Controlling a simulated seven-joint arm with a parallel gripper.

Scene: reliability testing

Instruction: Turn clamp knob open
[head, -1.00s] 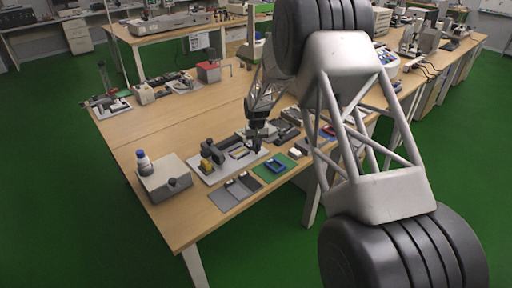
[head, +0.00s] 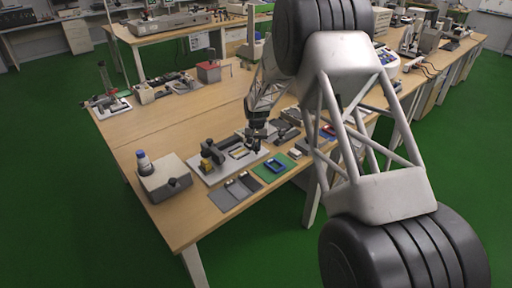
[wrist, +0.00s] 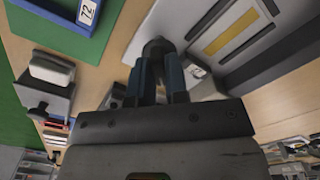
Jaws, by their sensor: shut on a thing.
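My gripper (wrist: 160,82) is shut on a dark round clamp knob (wrist: 157,47) in the wrist view, with one finger on each side of it. The knob is at the edge of a light grey fixture plate (wrist: 208,88), beside a grey block with a yellow strip (wrist: 232,32). In the head view my gripper (head: 256,145) is over the right end of the fixture plate (head: 208,178). The knob is too small and too covered by the gripper to make out there. How far the knob is turned cannot be told.
A blue frame (head: 275,166) lies on a green mat (head: 272,177), right of a grey two-part tray (head: 228,201). Small grey devices (head: 287,134) stand close behind the gripper.

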